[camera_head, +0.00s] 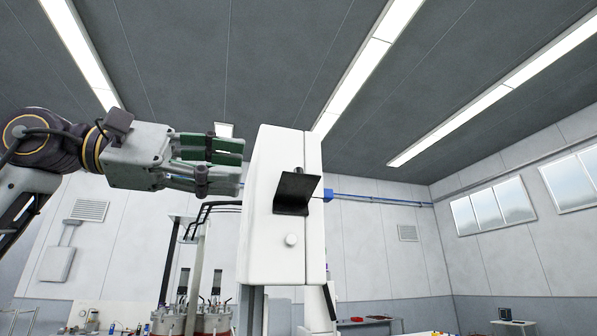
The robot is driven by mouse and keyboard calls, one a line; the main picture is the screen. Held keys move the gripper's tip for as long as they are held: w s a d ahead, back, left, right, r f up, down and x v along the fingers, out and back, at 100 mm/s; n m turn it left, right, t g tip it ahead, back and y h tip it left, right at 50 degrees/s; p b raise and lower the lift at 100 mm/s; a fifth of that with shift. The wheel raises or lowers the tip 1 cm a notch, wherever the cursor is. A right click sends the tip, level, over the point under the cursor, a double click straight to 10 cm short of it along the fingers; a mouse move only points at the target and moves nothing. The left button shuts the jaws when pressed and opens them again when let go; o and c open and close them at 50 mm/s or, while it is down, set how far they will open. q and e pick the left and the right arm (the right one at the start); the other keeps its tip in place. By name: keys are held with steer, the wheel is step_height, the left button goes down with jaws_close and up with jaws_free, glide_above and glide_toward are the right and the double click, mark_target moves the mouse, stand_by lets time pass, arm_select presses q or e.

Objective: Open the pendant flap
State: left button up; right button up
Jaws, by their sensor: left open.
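A tall white box, the pendant (275,155), stands in the middle of the camera_head view. On its front is a black angled plate, which looks like the flap (297,189). The plate sticks out from the face, with a small dark post above it. Whether it is hinged open or closed is not clear. My left gripper (238,167) reaches in from the left with its green-padded fingers apart and empty. Its fingertips are just left of the box's upper left edge; whether they touch it cannot be told. My right gripper is not in view.
Behind on the left are dark pipes and metal vessels (205,322). A blue rail (375,199) runs along the back wall. The space right of the box looks free.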

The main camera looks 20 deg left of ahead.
mark_target(298, 182)
arm_select(q)
steer(key=p+x, duration=0.2)
steer(key=x, duration=0.9)
steer(key=shift+w+d+p, duration=0.1)
steer(key=shift+w+p, duration=0.05)
steer(key=shift+p, duration=0.25)
steer(key=shift+c, duration=0.3)
jaws_close()
